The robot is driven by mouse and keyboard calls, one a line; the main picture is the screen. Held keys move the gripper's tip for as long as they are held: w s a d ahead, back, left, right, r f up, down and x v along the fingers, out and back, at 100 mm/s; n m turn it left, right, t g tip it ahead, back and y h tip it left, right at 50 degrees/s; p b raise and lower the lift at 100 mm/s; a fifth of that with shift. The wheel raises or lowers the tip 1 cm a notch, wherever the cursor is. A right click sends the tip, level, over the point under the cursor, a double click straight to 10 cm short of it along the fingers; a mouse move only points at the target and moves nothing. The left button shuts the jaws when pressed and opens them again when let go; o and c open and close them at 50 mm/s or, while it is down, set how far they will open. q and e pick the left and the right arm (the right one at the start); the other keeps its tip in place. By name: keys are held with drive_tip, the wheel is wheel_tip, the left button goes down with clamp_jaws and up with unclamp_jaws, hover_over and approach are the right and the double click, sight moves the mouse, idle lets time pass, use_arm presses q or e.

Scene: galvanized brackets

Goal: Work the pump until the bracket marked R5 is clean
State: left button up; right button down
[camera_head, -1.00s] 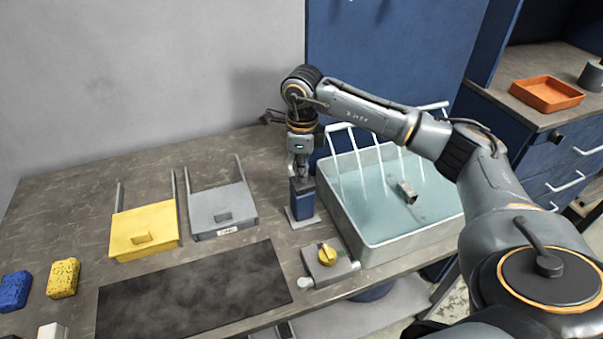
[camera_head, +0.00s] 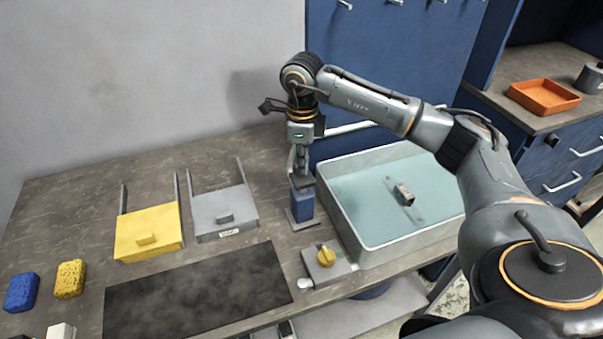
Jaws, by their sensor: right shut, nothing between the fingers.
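A grey metal bracket (camera_head: 403,194) lies in the pale basin (camera_head: 363,240) of bluish water. I cannot read a mark on it or tell how clean it is. The blue pump (camera_head: 302,207) stands on a grey base plate left of the basin, with a dark top. My right gripper (camera_head: 301,174) points down just over this top, shut with nothing between its fingers. I cannot tell whether it touches the top. My left gripper is out of view.
A yellow tray (camera_head: 148,243), a grey tray (camera_head: 222,212), a dark mat (camera_head: 195,290) and yellow and blue sponges (camera_head: 70,279) lie left. An orange tray (camera_head: 543,96) stands at the back right.

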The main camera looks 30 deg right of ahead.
sight(303, 177)
idle(0.3)
drive_tip(key=shift+f+b, duration=1.8)
drive_tip(key=shift+f, duration=0.6)
drive_tip(key=shift+r+p, duration=0.85)
drive_tip(key=shift+r, duration=0.35)
drive_tip(key=shift+r+p, duration=0.65)
drive_tip(key=shift+r, duration=0.55)
wheel_tip(303, 177, up, 6)
drive_tip(key=p, duration=0.3)
drive_tip(key=shift+p, duration=0.35)
